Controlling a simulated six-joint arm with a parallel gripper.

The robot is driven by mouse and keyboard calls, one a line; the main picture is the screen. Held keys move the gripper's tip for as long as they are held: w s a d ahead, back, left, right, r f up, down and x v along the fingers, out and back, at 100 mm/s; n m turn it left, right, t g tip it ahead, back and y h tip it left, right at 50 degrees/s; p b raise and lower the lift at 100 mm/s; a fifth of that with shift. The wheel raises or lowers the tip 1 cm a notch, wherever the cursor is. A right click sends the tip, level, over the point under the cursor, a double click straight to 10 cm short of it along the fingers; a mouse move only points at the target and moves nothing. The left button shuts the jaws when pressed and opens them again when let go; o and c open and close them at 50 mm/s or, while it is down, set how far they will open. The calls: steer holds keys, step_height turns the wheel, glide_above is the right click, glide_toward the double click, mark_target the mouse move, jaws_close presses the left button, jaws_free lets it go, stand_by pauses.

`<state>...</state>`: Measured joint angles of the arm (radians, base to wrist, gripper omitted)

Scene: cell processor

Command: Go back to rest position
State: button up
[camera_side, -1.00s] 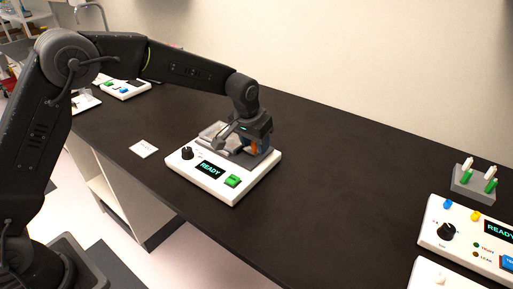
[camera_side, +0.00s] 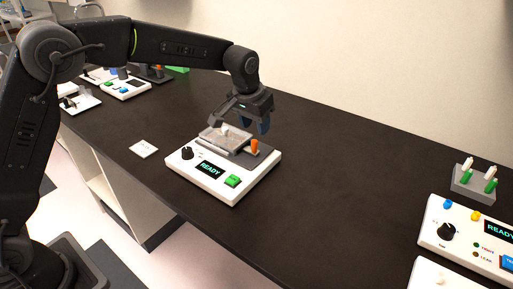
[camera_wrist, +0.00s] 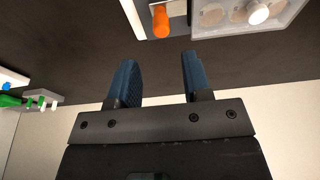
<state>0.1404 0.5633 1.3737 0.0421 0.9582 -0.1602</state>
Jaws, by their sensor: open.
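My gripper (camera_side: 251,124) is open and empty in the side view, raised above the back of the white cell processor (camera_side: 212,187). Its blue fingers also show apart in the wrist view (camera_wrist: 161,82), with nothing between them. The processor's screen reads READY, with a black knob at its left and a green button (camera_side: 232,181) at its right. An orange-capped piece (camera_side: 254,146) stands upright at its back right and also shows in the wrist view (camera_wrist: 161,21). A clear tray (camera_side: 214,140) with a white round piece sits beside it.
A white card (camera_side: 143,149) lies left of the processor. A grey rack (camera_side: 474,184) with green and white tubes and another white device (camera_side: 462,236) stand at the right. More devices (camera_side: 124,88) stand at the far left. The dark bench between is clear.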

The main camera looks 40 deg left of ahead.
steer(key=s+a+r+t, duration=0.1)
steer(key=s+a+r, duration=0.1)
steer(key=s+r, duration=0.4)
steer(key=s+a+r, duration=0.2)
steer(key=s+r, duration=0.2)
steer(key=s, duration=0.5)
steer(key=s+a+f+t, duration=0.1)
steer(key=s, duration=0.8)
steer(key=s+a+f, duration=0.1)
steer(key=s+a, duration=0.1)
steer(key=s, duration=0.7)
steer(key=shift+f+t, duration=0.35)
steer(key=shift+t, duration=0.05)
